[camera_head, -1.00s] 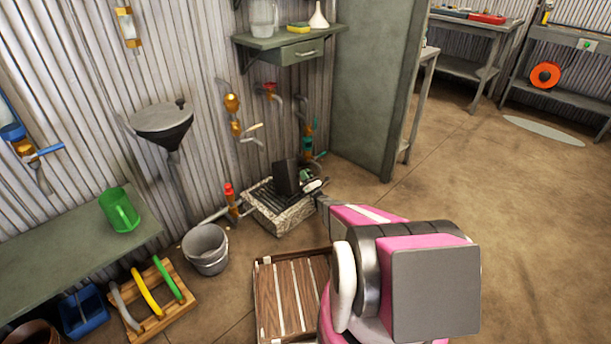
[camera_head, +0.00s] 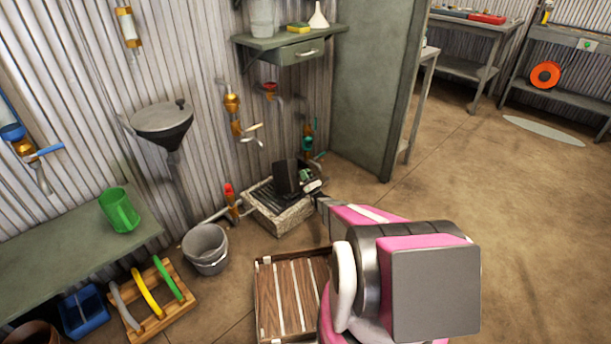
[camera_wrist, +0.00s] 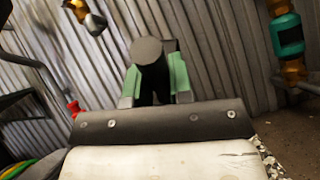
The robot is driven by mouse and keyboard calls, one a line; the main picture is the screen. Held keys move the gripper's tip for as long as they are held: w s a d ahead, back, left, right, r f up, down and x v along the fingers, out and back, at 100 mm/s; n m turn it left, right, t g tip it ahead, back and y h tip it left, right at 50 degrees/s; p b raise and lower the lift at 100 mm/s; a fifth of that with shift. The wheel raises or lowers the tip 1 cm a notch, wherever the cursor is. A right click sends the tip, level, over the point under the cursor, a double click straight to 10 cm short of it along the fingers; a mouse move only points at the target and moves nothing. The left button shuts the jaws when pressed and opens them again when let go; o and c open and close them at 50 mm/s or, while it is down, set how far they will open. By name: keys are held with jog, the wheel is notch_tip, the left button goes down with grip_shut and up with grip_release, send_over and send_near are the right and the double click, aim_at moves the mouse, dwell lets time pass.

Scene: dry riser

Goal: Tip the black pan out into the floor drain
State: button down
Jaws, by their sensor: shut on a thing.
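The black pan (camera_head: 284,178) is tipped up steeply over the floor drain, its dark side showing in the head view. The floor drain (camera_head: 283,221) is a square, pale stone-rimmed basin with a dark grate, on the floor against the wall. My gripper (camera_head: 306,180) is shut on the pan from its right side, above the drain. In the wrist view, the green finger pads of my gripper (camera_wrist: 156,85) flank a dark round-ended piece, seemingly the pan's handle. The pan's inside and any contents cannot be made out.
A grey bucket (camera_head: 205,249) stands left of the drain, and a slatted wooden crate (camera_head: 262,300) stands in front. Pipes and a red-topped valve (camera_head: 230,194) are close by at the wall. A grey cabinet side (camera_head: 370,90) rises behind right. Floor to the right is clear.

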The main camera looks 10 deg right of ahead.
dwell(0.4)
jog(key=a+n+g+y, duration=0.1)
jog(key=n, duration=0.1)
jog(key=s+a+r+n+g+y, duration=0.1)
jog(key=a+n, duration=0.1)
jog(key=s+a+n+y, duration=0.1)
jog(key=n+y, duration=0.1)
jog(key=shift+s+a+r+g, duration=0.2)
jog(key=shift+a+g, duration=0.05)
jog(key=shift+g, duration=0.15)
jog(key=s+a+n+g+y, duration=0.4)
jog(key=s+a+n+g, duration=0.2)
jog(key=a+n+g, duration=0.5)
jog(key=s+a+f+n+g+h, duration=0.1)
jog(key=s+a+f+n+h, duration=0.2)
jog(key=n, duration=0.8)
jog(key=a+f+h, duration=0.2)
jog(key=a+f, duration=0.2)
jog(key=shift+s+a+f+n, duration=0.2)
jog(key=shift+n, duration=0.1)
